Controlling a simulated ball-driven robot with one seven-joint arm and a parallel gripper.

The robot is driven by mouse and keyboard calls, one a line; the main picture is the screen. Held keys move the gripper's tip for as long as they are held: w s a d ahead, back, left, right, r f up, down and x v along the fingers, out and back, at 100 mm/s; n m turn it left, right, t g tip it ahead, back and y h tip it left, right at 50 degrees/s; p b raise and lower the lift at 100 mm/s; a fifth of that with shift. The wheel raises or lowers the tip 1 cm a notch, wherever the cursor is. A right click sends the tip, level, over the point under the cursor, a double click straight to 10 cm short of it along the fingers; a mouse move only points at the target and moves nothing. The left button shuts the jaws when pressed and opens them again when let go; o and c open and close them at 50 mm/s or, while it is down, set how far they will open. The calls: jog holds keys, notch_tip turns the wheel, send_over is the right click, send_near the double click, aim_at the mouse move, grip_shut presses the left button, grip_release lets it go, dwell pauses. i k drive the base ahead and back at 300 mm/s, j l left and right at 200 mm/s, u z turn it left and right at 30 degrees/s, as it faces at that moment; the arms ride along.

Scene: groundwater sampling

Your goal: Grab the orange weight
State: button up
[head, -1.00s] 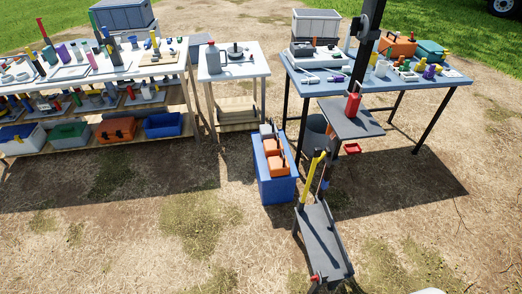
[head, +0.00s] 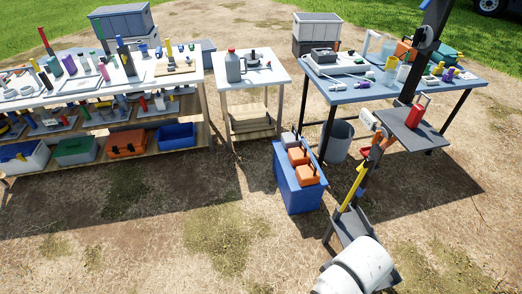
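Two orange weights with dark handles sit in a blue crate (head: 297,195) on the ground, right of centre. The farther orange weight (head: 298,157) and the nearer orange weight (head: 308,175) stand in a row with a grey one (head: 289,140) at the back. The task does not tell which orange one is meant. A white rounded link of my arm shows at the bottom right, in front of the crate and to its right. I cannot make out my gripper's fingers. A small white part with orange by the dark post is unclear.
A grey metal stand (head: 352,229) with a yellow bar (head: 352,188) is just right of the crate. A small white table (head: 262,77) stands behind left. Bare ground left of the crate is free.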

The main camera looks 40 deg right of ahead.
aim_at(298, 156)
jog(key=i+j, duration=0.15)
jog(key=i, duration=0.75)
jog(key=i+j+u, duration=0.1)
jog(key=i, duration=0.8)
jog(key=i+l+z, duration=0.15)
jog(key=i+z, duration=0.3)
jog(key=i+j+z, duration=0.1)
jog(key=i+z, duration=0.3)
jog(key=i, duration=0.25)
jog(key=i+j+z, duration=0.2)
jog(key=i+z, duration=0.6)
jog(key=k+j, duration=0.05)
jog(key=k, duration=0.05)
